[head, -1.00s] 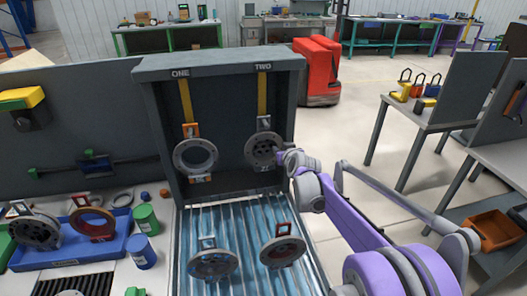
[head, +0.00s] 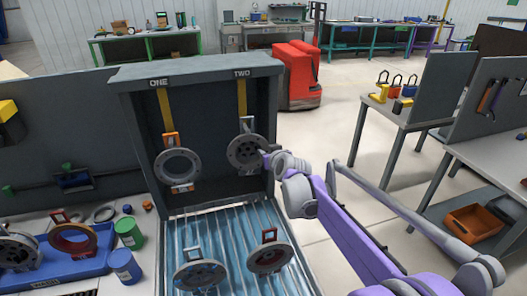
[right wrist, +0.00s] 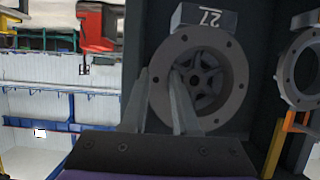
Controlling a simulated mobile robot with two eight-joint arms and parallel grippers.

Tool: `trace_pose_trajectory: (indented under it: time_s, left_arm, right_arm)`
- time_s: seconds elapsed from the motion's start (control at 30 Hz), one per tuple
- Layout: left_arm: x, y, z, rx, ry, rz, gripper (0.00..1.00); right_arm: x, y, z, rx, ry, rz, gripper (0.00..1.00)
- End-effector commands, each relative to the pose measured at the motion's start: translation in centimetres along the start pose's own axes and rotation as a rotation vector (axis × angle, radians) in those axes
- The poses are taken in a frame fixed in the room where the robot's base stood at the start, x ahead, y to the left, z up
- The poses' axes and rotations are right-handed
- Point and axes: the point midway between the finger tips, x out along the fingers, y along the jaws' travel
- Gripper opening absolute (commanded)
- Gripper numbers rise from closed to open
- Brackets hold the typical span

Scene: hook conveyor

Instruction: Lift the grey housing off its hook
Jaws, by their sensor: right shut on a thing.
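The grey housing (head: 247,153), a round flanged part with a dark, holed middle, hangs below the yellow strap marked TWO in the dark cabinet. In the right wrist view the housing (right wrist: 226,100) shows its flange and a grey tag reading 27 upside down. My right gripper (head: 267,158) reaches it from the right. In the right wrist view the gripper (right wrist: 159,75) is shut on the housing's rim, one finger outside and one over its face. The hook contact is too small to make out. My left gripper is not in view.
A ring-shaped part (head: 178,166) with orange tags hangs under ONE, close on the left. Two more round parts (head: 200,275) (head: 270,257) are over the ribbed blue surface (head: 232,232) below. A blue tray (head: 20,279) holds parts at left. Open floor lies right of the cabinet.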

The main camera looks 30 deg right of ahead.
Motion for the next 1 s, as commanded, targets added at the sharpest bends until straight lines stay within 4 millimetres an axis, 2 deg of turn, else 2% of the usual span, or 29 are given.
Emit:
trace_pose_trajectory:
  time_s: [0.4, 0.5, 0.7, 1.0]
  left_arm:
    - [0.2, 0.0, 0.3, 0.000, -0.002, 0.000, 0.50]
    - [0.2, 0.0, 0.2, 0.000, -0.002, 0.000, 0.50]
    - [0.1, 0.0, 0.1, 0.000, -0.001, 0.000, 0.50]
    - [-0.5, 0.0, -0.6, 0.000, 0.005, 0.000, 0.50]
  right_arm:
    - [-9.0, 0.1, 3.7, 0.002, 0.002, 0.002, 0.00]
    - [-10.7, 0.1, 4.4, 0.002, 0.001, 0.002, 0.00]
    - [-12.8, 0.0, 5.2, 0.002, 0.001, 0.001, 0.00]
    - [-13.7, 0.0, 4.8, 0.002, 0.002, 0.001, 0.00]
